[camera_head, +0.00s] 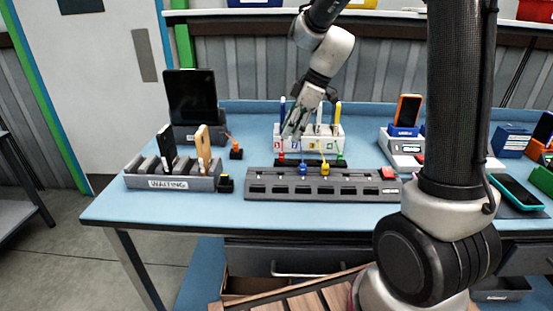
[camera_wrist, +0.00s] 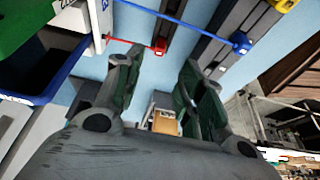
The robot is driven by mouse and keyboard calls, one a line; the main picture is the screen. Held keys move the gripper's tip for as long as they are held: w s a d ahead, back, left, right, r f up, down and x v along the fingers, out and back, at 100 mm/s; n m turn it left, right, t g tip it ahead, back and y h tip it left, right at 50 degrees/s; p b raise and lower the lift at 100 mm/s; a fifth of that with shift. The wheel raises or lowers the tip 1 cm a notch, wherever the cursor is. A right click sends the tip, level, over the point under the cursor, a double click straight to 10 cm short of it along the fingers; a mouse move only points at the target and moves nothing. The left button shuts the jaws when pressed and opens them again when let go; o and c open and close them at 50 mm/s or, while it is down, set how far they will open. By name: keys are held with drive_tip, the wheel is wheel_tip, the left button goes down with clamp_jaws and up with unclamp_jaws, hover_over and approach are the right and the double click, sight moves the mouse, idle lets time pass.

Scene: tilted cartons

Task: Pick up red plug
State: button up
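The red plug (camera_head: 281,158) is small and sits at the front of the white cable holder (camera_head: 333,141), under its left end. In the wrist view the red plug (camera_wrist: 160,46) shows past my fingertips, in the gap between them, with a red cable running left from it. My gripper (camera_head: 292,132) points down in front of the holder's left part, above the plug. In the wrist view my gripper (camera_wrist: 162,62) has its two dark green fingers well apart, with nothing held between them.
The blue plug (camera_head: 303,169) and yellow plug (camera_head: 325,169) sit to the right, near the dark slotted strip (camera_head: 260,190). A green plug (camera_head: 340,159) is farther right. A grey WAITING rack (camera_head: 205,184) holding phones stands left. Blue tabletop (camera_head: 120,207) is clear at the front left.

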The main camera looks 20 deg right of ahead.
sight(282, 158)
drive_tip(key=x, duration=0.7)
drive_tip(key=shift+w+d+f, duration=0.1)
drive_tip(key=shift+d+f, duration=0.05)
drive_tip(key=shift+f, duration=0.3)
clamp_jaws()
